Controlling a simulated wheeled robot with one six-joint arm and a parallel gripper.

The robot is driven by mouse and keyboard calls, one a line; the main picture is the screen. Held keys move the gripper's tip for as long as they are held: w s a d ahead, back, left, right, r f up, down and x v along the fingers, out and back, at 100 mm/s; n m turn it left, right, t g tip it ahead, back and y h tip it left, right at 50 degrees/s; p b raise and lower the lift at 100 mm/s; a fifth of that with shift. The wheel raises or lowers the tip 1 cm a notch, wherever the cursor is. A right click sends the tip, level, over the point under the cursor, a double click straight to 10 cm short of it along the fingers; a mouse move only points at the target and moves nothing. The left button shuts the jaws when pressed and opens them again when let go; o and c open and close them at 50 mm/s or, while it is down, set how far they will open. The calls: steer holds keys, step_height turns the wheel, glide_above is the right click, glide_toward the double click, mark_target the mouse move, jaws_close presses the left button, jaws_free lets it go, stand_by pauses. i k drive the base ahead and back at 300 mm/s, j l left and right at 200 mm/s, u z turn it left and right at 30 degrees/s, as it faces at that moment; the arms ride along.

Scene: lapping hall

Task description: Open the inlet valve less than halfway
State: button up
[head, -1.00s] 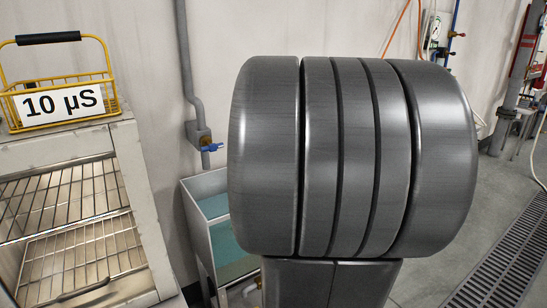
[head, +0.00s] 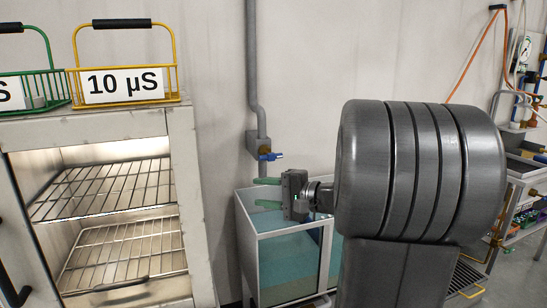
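The inlet valve (head: 270,156) is a small blue lever on a grey box fitting on the vertical wall pipe, above the tank. The lever points to the right, roughly level. My gripper (head: 267,192) is just below the valve in the picture, pointing left, its two green-tipped fingers spread apart one above the other. Nothing shows between the fingers. The gripper does not visibly touch the lever; how far it is from the wall in depth I cannot tell. The glass-sided tank (head: 285,234) holds bluish water under the pipe and is partly hidden by my gripper and arm.
A steel cabinet (head: 182,160) with wire shelves stands at the left. On it are a yellow basket (head: 177,82) labelled 10 µS and a green basket (head: 60,89). A trolley (head: 521,177) with bottles and hoses stands at the right. Bare wall lies behind the pipe.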

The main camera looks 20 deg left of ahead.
mark_target(269, 156)
steer(key=i+l, duration=0.1)
steer(key=i, duration=0.35)
steer(key=i+l, duration=0.1)
steer(key=i, duration=0.4)
